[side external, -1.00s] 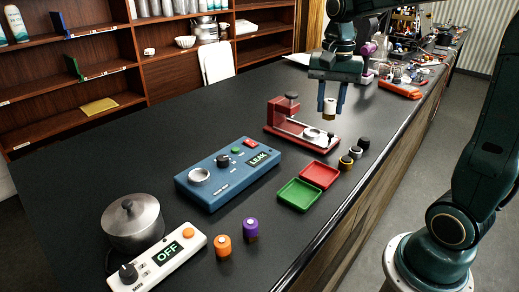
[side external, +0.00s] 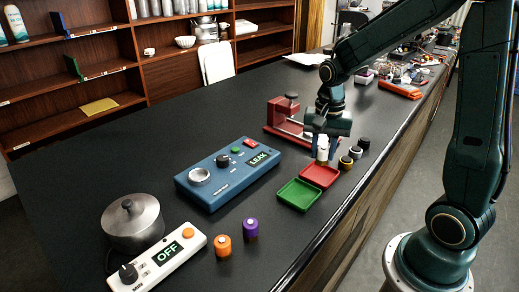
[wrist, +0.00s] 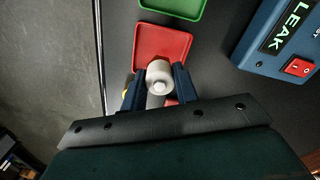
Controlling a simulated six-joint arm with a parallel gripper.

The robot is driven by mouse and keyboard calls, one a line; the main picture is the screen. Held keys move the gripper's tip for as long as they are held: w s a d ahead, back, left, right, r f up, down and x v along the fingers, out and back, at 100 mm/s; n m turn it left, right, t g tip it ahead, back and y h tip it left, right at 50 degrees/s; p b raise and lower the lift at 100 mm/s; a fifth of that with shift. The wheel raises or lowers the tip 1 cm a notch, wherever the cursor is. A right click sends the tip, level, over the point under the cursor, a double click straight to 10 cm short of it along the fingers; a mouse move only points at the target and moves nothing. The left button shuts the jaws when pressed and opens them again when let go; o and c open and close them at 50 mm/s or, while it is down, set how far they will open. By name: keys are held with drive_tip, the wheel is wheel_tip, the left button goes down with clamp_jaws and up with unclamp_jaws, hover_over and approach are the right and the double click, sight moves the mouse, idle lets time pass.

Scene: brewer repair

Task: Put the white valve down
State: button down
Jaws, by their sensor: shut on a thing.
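The white valve (side external: 322,149) is a small white cylinder held upright between the fingers of my gripper (side external: 321,155). In the wrist view the valve (wrist: 159,77) sits between the two dark fingers of my gripper (wrist: 157,85). It is at the edge of the red tray (side external: 320,175), beside or just above it; I cannot tell whether it touches. The red tray (wrist: 160,45) shows ahead of the fingers in the wrist view. The green tray (side external: 299,194) lies next to the red one and is empty.
A blue tester box (side external: 228,173) reading LEAK stands left of the trays. A red press-like fixture (side external: 285,115) is behind my gripper. Several small dark and gold caps (side external: 346,162) stand to the right. Orange (side external: 223,246) and purple (side external: 250,228) cylinders stand in front.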

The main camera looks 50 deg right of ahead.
sight(321, 162)
drive_tip(key=shift+f, duration=2.1)
drive_tip(key=shift+f, duration=0.15)
drive_tip(key=c, duration=1.1)
unclamp_jaws()
wheel_tip(321, 162, up, 12)
drive_tip(key=shift+r, duration=0.2)
